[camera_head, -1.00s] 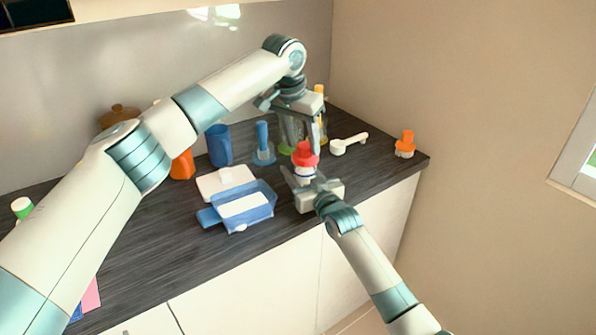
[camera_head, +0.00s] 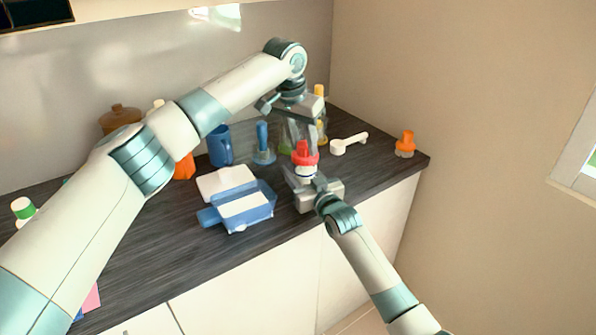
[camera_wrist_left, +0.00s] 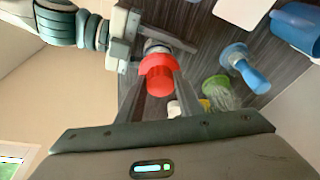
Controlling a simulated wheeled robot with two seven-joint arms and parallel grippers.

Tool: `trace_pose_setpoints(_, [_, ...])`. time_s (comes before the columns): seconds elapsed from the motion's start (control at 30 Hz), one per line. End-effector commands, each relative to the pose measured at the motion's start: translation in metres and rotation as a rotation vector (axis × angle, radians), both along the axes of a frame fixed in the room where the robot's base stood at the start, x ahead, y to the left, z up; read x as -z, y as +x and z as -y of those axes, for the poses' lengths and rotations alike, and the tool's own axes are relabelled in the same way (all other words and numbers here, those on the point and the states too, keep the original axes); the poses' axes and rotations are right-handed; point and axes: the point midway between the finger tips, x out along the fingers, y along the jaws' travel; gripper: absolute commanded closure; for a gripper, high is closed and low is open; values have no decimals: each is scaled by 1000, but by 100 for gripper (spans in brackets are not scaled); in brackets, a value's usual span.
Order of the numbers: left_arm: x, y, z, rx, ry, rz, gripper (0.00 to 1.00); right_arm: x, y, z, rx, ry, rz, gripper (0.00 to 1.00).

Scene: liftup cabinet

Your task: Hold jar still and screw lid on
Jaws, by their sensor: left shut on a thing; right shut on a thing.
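The red lid (camera_head: 304,155) sits on top of the small pale jar (camera_head: 306,171) near the counter's front edge. The jar looks upright. My left gripper (camera_head: 303,148) reaches down from above, shut on the red lid; its fingers are faint in the head view. In the left wrist view the lid (camera_wrist_left: 158,76) lies between the two fingers of my left gripper (camera_wrist_left: 157,85). My right gripper (camera_head: 303,177) comes from the front right and is shut on the jar, low down under the lid. Its fingers hide part of the jar. I cannot tell whether the lid is fully seated.
A blue butter dish (camera_head: 255,208) and its white lid (camera_head: 226,180) lie left of the jar. A blue brush (camera_head: 263,140), a blue mug (camera_head: 220,146) and glassware stand behind. A white scoop (camera_head: 350,143) and an orange-topped item (camera_head: 405,144) are at the right.

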Motion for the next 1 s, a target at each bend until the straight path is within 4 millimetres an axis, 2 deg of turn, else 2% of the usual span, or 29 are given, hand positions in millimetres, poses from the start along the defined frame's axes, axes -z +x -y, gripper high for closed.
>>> trace_pose_setpoints(1.0, [-51, 0, 0, 0, -1, 2, 99, 1, 0, 1, 1, -1, -2, 100])
